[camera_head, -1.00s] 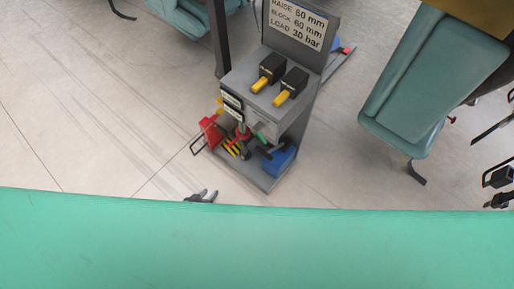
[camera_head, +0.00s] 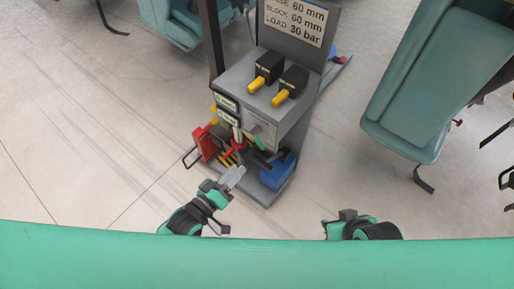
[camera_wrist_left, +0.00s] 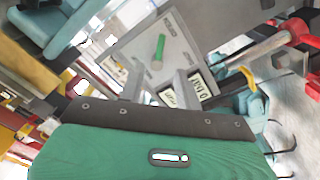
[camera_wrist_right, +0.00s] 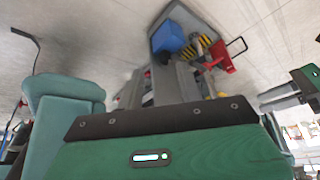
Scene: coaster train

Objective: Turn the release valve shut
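The release valve shows as a green lever (camera_head: 258,142) on the side panel of the grey hydraulic unit (camera_head: 262,128). In the left wrist view the green lever (camera_wrist_left: 159,47) lies on a grey panel (camera_wrist_left: 170,60) with small lettering too blurred to read. My left gripper (camera_head: 234,177) is just in front of and below the unit, left of the lever and apart from it. No object shows in it; its finger gap is unclear. My right gripper (camera_head: 340,217) is low, right of the unit, away from it. Its finger gap is unclear too.
Below the panel are a red jack-like part (camera_head: 205,143) and a blue box (camera_head: 277,171). A teal seat (camera_head: 425,100) stands to the right.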

